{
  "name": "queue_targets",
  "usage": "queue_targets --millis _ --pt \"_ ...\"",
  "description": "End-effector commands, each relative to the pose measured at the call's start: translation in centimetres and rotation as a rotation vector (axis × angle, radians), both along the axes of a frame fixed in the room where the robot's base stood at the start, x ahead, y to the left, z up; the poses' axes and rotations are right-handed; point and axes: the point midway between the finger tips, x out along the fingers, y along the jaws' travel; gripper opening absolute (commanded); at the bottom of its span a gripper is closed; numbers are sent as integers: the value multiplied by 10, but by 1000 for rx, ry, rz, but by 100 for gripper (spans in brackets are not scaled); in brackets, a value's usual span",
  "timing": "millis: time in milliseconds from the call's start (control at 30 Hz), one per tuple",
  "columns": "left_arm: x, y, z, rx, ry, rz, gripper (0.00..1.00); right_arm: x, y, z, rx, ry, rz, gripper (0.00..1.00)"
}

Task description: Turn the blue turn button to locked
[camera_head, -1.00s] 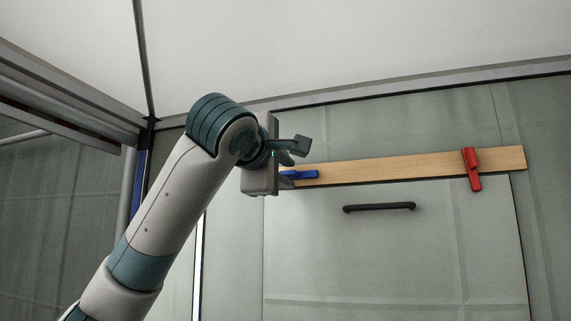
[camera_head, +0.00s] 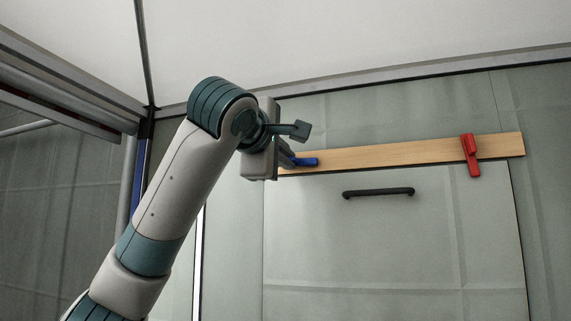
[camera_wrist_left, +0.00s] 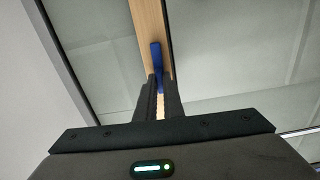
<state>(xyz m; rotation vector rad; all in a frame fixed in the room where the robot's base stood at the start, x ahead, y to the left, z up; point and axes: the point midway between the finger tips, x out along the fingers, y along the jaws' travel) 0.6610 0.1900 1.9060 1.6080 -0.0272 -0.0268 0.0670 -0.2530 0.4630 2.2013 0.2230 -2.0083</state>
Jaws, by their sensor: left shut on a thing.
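The blue turn button (camera_head: 306,162) sits near the left end of the wooden strip and lies about level, along the strip. My left gripper (camera_head: 289,157) is at its left end and shut on it. In the left wrist view the blue turn button (camera_wrist_left: 157,62) extends out between the fingertips of my left gripper (camera_wrist_left: 157,88); the part between the fingers is partly hidden. The right gripper is not in view.
The wooden strip (camera_head: 390,154) runs across the top of a pale panel (camera_head: 390,240) with a black handle (camera_head: 378,192). A red turn button (camera_head: 471,155) hangs near upright at the strip's right, crossing its lower edge. A tent pole (camera_head: 147,60) stands at the left.

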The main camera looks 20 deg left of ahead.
Motion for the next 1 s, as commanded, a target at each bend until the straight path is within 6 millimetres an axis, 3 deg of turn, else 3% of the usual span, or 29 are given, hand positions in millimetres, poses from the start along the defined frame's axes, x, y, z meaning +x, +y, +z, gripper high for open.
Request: queue_targets --millis 500,1000 --pt "0 -3 -8 204 -3 -5 0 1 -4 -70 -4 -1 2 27" --pt "1 -1 -6 586 -13 -4 0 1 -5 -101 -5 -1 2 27"
